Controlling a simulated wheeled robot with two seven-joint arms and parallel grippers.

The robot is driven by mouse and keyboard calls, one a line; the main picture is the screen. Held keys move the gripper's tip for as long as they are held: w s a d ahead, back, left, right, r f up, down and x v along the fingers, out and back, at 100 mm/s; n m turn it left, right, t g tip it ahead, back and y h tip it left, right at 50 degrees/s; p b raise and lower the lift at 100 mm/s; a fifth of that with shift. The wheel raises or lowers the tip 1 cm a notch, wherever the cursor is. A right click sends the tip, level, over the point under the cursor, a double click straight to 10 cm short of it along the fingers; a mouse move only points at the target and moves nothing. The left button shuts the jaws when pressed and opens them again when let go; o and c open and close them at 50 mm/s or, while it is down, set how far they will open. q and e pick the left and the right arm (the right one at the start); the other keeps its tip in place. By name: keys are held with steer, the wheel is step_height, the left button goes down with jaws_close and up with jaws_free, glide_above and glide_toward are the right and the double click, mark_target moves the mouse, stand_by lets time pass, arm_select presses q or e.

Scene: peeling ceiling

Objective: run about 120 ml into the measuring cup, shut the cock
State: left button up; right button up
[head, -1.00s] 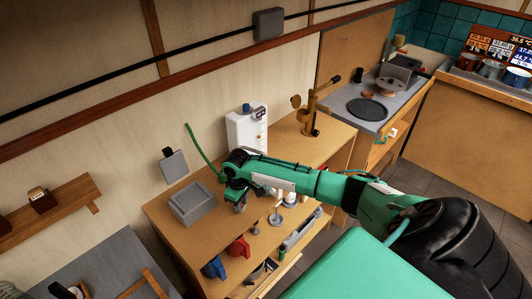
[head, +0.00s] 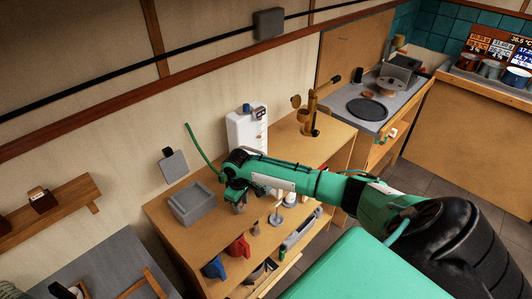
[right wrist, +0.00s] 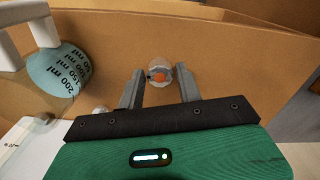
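A pale blue round measuring cup (right wrist: 58,72) with dark ml marks, its larger figures 100 to 200 legible, is at the upper left of the right wrist view. Its water level cannot be made out. My right gripper (right wrist: 158,88) is open, its two grey fingers apart on either side of a small round grey piece with an orange centre (right wrist: 158,76). I cannot tell whether this is the cock or whether the fingers touch it. In the head view my right gripper (head: 239,203) is over the wooden bench, in front of the white dispenser (head: 241,128). My left gripper is not in view.
A grey open box (head: 192,203) stands left of my right gripper. A brass-coloured stand (head: 309,115) is at the bench's back right. Red (head: 238,247) and blue (head: 215,267) items sit on the shelf below.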

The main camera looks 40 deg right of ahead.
steer(key=o, duration=0.3)
steer(key=shift+o, duration=0.2)
step_height(320, 180, up, 18)
stand_by(1.8)
stand_by(0.4)
